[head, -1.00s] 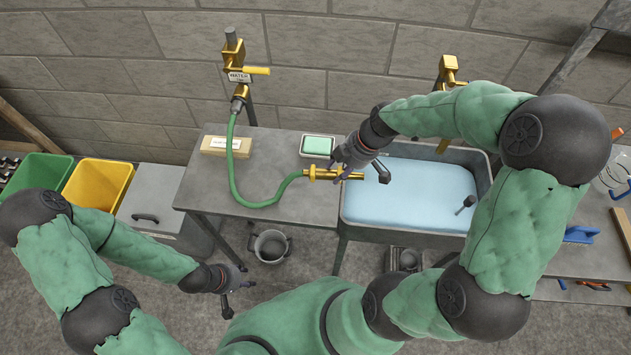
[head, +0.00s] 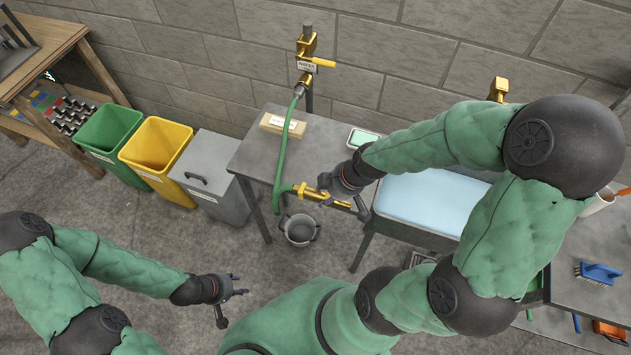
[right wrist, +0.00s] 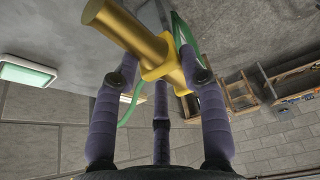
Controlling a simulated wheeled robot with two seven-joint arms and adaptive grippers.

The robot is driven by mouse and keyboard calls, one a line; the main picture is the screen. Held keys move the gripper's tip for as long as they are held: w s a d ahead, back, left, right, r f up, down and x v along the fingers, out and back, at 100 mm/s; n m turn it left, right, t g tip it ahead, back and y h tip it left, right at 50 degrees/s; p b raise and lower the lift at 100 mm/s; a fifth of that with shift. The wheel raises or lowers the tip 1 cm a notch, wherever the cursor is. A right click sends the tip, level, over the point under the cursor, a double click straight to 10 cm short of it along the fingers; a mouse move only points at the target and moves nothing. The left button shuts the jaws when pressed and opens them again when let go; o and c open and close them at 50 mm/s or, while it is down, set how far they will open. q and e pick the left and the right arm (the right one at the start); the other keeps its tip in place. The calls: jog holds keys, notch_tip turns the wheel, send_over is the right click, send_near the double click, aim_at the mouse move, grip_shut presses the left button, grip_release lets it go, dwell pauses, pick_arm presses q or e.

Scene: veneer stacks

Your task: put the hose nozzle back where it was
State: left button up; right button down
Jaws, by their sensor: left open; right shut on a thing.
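The brass hose nozzle (head: 312,193) is in my right gripper (head: 332,193), which is shut on it. In the head view it appears at the grey table's front edge, just above the metal bucket in the picture. The right wrist view shows the nozzle (right wrist: 135,35) lying slantwise across the purple fingers. The green hose (head: 284,145) runs from the nozzle to the brass wall tap (head: 306,50) with the WATER sign; its lower loop hangs past the table's front edge. My left gripper (head: 232,300) is open and empty over the floor at lower left.
The grey table (head: 255,160) holds a labelled tan block (head: 283,126) and a green-topped dish (head: 361,138). The water-filled sink (head: 425,200) is to the right. A bucket (head: 300,230) stands on the floor. Green, yellow and grey bins (head: 155,155) stand left.

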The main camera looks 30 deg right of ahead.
jog(key=w+d+f, duration=0.2)
jog(key=w+f, duration=0.1)
jog(key=w+d+f+b, duration=0.1)
jog(key=w+d+f, duration=0.1)
jog(key=w, duration=0.1)
jog(key=w+d+f+b, duration=0.1)
jog(key=w+d+f, duration=0.1)
jog(key=w+f, duration=0.1)
jog(key=shift+w+d+f, duration=0.25)
jog(key=shift+w+f, duration=0.05)
jog(key=shift+w, duration=0.1)
jog(key=shift+w+d+f+b, duration=0.15)
jog(key=shift+f+b, duration=0.1)
jog(key=shift+f, duration=0.7)
jog(key=shift+w+d+f+b, duration=0.1)
jog(key=shift+f+b, duration=0.15)
jog(key=shift+f, duration=0.65)
jog(key=shift+f, duration=0.1)
jog(key=shift+f, duration=0.1)
jog(key=c, duration=0.7)
grip_release()
jog(key=shift+a, duration=0.1)
jog(key=shift+r, duration=0.2)
